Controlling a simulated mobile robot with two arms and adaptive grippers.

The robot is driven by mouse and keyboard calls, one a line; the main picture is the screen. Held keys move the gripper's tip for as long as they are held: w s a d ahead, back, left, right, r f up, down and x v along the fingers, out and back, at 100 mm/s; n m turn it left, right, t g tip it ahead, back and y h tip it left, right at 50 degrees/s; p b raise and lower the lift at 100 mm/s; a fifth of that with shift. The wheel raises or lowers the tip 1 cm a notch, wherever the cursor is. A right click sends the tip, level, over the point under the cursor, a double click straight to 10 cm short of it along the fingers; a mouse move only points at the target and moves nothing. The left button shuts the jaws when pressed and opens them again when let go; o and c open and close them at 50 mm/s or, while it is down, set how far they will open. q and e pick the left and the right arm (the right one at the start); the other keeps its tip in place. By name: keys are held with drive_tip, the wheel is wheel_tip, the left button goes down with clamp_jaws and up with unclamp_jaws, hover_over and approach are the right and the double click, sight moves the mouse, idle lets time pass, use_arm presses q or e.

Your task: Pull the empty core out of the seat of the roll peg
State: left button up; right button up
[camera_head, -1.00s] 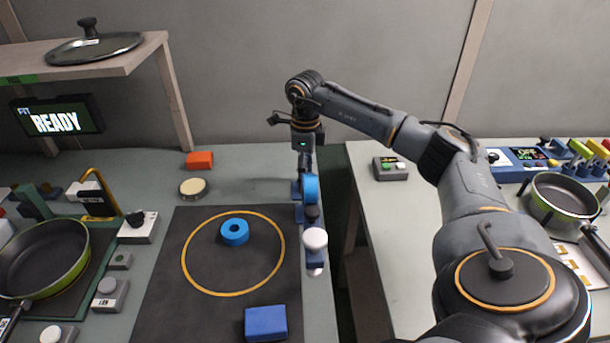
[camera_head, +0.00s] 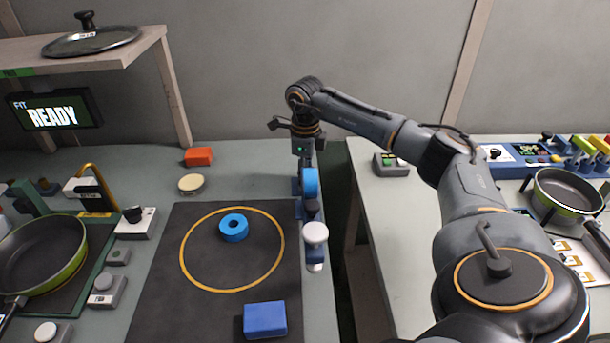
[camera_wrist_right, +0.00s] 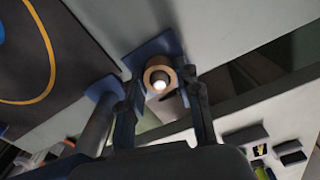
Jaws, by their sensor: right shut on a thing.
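My right gripper (camera_wrist_right: 160,76) is shut on the empty core (camera_wrist_right: 149,76), a tan ring with a pale, bright round end showing in its hole. A blue plate (camera_wrist_right: 148,50) of the roll peg's mount is close around and behind the core. In the head view the right gripper (camera_head: 306,168) points down at the blue stand along the bench's right edge. A blue round part (camera_head: 311,182) of the stand shows just below it. The core itself cannot be made out there. Whether it is clear of the seat cannot be told. My left gripper is out of view.
A blue roll (camera_head: 233,229) lies inside the yellow circle on the dark mat (camera_head: 165,310). A blue block (camera_head: 265,320) lies at the front. A white knob (camera_head: 315,234) stands near the gripper. A gap separates the bench from the right counter (camera_head: 400,240).

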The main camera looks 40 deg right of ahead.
drive_tip(key=shift+r, duration=0.1)
drive_tip(key=shift+r+p, duration=2.2)
drive_tip(key=shift+r, duration=0.3)
wheel_tip(320, 180, up, 8)
drive_tip(key=p, duration=0.6)
drive_tip(key=shift+f, duration=0.25)
